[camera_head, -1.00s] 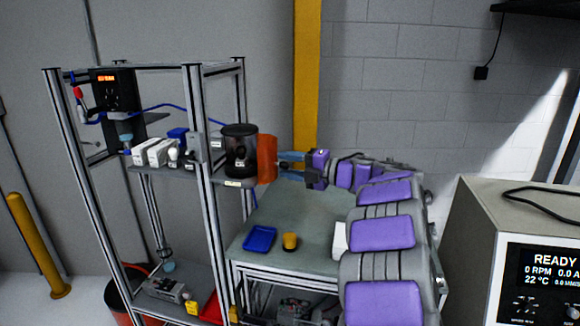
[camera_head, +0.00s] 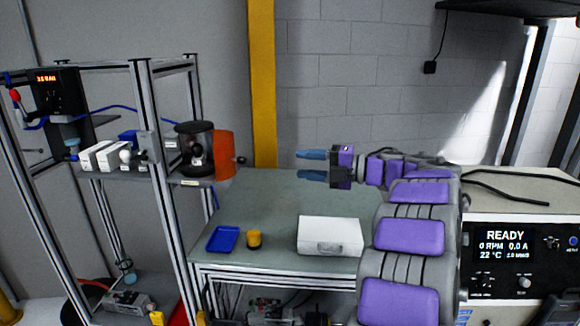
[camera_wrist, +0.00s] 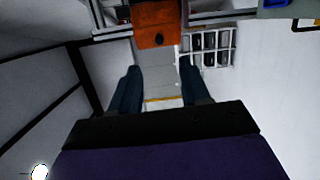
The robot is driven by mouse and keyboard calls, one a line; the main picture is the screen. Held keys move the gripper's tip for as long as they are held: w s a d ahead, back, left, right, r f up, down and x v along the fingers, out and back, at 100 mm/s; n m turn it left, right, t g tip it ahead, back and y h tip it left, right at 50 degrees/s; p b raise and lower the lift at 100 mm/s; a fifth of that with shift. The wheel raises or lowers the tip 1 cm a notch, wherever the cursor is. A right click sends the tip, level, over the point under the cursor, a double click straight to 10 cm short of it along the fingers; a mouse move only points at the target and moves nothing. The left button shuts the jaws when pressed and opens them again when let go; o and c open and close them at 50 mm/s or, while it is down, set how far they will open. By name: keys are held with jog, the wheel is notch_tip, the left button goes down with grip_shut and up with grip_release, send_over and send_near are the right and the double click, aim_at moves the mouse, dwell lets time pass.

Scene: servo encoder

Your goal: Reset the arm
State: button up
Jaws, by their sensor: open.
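My gripper (camera_head: 312,165) is open and empty, held in the air over the back of the green-grey table and pointing left. My purple and grey arm stretches from the lower right of the head view up to it. In the wrist view the two blue fingers (camera_wrist: 158,90) stand apart with nothing between them. An orange panel (camera_head: 224,155) beside a dark cylinder (camera_head: 195,148) on the rack shelf lies left of the fingertips, with a clear gap. The orange panel with its dark knob also shows ahead of the fingers in the wrist view (camera_wrist: 150,22).
A metal-framed rack (camera_head: 145,110) stands left. A blue tray (camera_head: 222,239), a yellow cup (camera_head: 254,239) and a white box (camera_head: 330,235) sit on the table (camera_head: 270,205). An instrument with a READY screen (camera_head: 505,243) stands right. The table's back middle is clear.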

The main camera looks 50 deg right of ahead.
jog(key=shift+s+d, duration=0.2)
jog(key=shift+s, duration=0.25)
dwell(0.3)
jog(key=w+r+m+t+h+b, duration=0.4)
jog(key=w+m+h+b, duration=0.2)
jog(key=w+m+h, duration=0.5)
jog(key=s+a+f+m+g+h+b, duration=0.1)
jog(key=s+a+f+m+g+b, duration=0.25)
jog(key=f, duration=0.55)
jog(key=s+a+f+m+g+h+b, duration=0.1)
jog(key=s+a+f+m+g, duration=0.1)
jog(key=a+f+m+g, duration=0.45)
jog(key=s+a+f+m+g+h+b, duration=0.25)
jog(key=a+f, duration=0.35)
jog(key=f, duration=0.5)
jog(key=s+a+f+g+y+b, duration=0.2)
jog(key=s+a+f+g+y, duration=0.2)
jog(key=s+a+f, duration=0.6)
jog(key=s+a+f+g+y+b, duration=0.3)
jog(key=s+a+f, duration=0.7)
jog(key=s+a, duration=0.5)
jog(key=shift+s+a+f+g+y, duration=0.15)
jog(key=shift+s+a+g+y, duration=0.25)
jog(key=shift+s+g, duration=0.65)
